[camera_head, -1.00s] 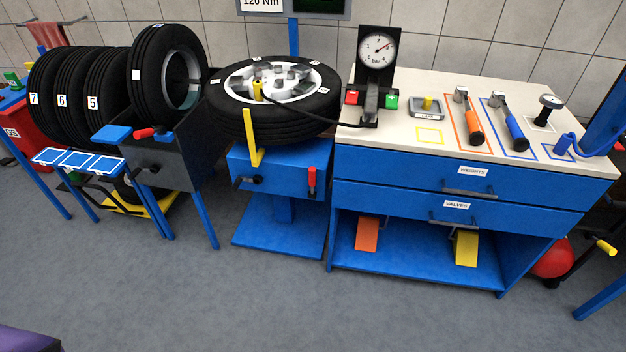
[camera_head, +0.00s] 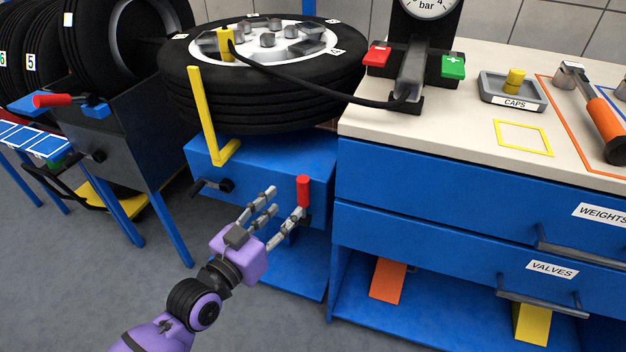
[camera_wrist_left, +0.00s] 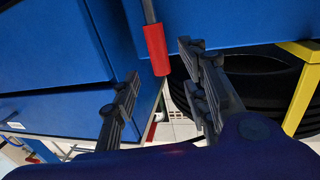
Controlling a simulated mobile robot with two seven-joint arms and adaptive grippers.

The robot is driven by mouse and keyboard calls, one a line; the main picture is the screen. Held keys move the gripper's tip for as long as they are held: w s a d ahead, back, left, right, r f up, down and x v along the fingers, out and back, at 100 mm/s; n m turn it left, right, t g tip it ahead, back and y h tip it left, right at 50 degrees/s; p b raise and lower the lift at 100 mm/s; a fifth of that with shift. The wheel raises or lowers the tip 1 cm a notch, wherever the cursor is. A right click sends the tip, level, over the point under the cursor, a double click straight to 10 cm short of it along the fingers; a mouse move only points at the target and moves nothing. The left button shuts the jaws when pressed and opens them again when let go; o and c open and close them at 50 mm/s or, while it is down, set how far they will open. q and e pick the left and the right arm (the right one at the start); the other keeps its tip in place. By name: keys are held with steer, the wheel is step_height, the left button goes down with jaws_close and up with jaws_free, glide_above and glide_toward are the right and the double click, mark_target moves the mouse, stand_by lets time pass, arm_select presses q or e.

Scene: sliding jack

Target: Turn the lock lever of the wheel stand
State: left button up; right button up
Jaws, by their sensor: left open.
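The wheel stand (camera_head: 270,165) is a blue box on a blue column, with a tyre (camera_head: 265,85) lying flat on top. A lever with a red grip (camera_head: 303,191) stands upright on the stand's front right; it looks like the lock lever. My left gripper (camera_head: 284,205) is open and empty in front of the stand, its fingers pointing at this lever. In the left wrist view the red grip (camera_wrist_left: 156,50) shows between the spread fingertips (camera_wrist_left: 161,62), with no clear contact. The lever's base is partly hidden by a finger. My right gripper is out of view.
A black crank (camera_head: 212,186) sticks out at the stand's front left, below a yellow arm (camera_head: 205,125). The blue drawer cabinet (camera_head: 420,190) stands close to the right of the lever. A black hose (camera_head: 310,91) crosses the tyre. Grey floor (camera_head: 90,280) is clear in front.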

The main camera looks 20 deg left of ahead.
mark_target(299, 189)
arm_select(q)
steer(key=shift+r+b+x, duration=0.2)
steer(key=shift+b+x, duration=0.15)
steer(key=shift+x, duration=1.45)
steer(key=shift+r+b+x, duration=0.2)
steer(key=shift+b+x, duration=0.15)
steer(key=shift+x, duration=1.5)
jaws_close()
